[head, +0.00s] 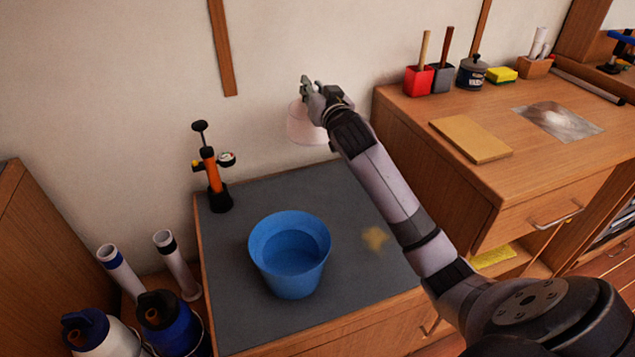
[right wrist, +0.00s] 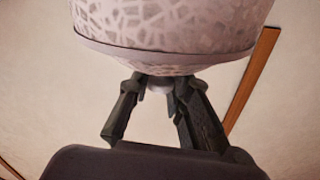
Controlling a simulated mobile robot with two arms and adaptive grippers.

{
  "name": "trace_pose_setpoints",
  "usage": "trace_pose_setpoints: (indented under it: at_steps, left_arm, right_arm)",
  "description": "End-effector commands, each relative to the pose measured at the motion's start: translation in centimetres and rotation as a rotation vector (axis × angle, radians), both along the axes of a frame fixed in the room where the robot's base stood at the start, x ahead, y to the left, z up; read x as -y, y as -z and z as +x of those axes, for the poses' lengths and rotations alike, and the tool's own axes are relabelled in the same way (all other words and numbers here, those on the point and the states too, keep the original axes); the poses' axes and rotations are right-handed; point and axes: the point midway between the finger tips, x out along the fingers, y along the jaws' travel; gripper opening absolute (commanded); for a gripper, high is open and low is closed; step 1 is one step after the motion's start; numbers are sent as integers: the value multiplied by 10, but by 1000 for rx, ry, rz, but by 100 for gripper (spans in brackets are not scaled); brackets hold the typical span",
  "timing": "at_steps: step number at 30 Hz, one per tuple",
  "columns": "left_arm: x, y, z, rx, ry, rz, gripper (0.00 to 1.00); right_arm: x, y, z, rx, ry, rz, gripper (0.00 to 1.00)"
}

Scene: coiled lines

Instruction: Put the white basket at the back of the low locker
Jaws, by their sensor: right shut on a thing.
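The white basket (head: 303,126), pinkish white, shows in the head view against the wall, partly hidden by my right gripper (head: 311,90). In the right wrist view the basket (right wrist: 165,25) has a lattice-patterned side and a smooth band. The right gripper's fingers (right wrist: 160,85) are shut on a small part at the basket's edge. The basket appears held up, clear of the grey top of the low locker (head: 228,290), near its back edge. Its exact height is hard to tell. My left gripper is not in view.
A blue bucket (head: 290,262) stands mid-locker, and an orange pump (head: 212,175) at its back left. A yellowish stain (head: 375,238) lies right of the bucket. A taller wooden bench (head: 410,125) rises at the right. The locker's back strip between pump and bench looks clear.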

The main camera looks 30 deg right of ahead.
Motion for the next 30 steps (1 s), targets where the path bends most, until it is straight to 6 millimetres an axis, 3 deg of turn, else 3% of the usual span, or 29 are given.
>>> trace_pose_setpoints:
  at_steps: [4, 8, 15, 21, 30]
  left_arm:
    - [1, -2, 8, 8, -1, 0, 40]
    - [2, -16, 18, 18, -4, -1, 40]
    - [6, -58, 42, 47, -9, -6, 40]
    - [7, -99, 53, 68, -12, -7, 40]
    - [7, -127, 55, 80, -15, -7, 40]
  right_arm:
    - [2, 11, 3, 1, 0, 8, 0]
    - [2, 38, 3, -2, -1, 10, 0]
    - [2, 104, 2, -3, 0, 10, 0]
    - [1, 150, 2, 1, 0, 10, 0]
    - [1, 175, 2, 2, 0, 10, 0]
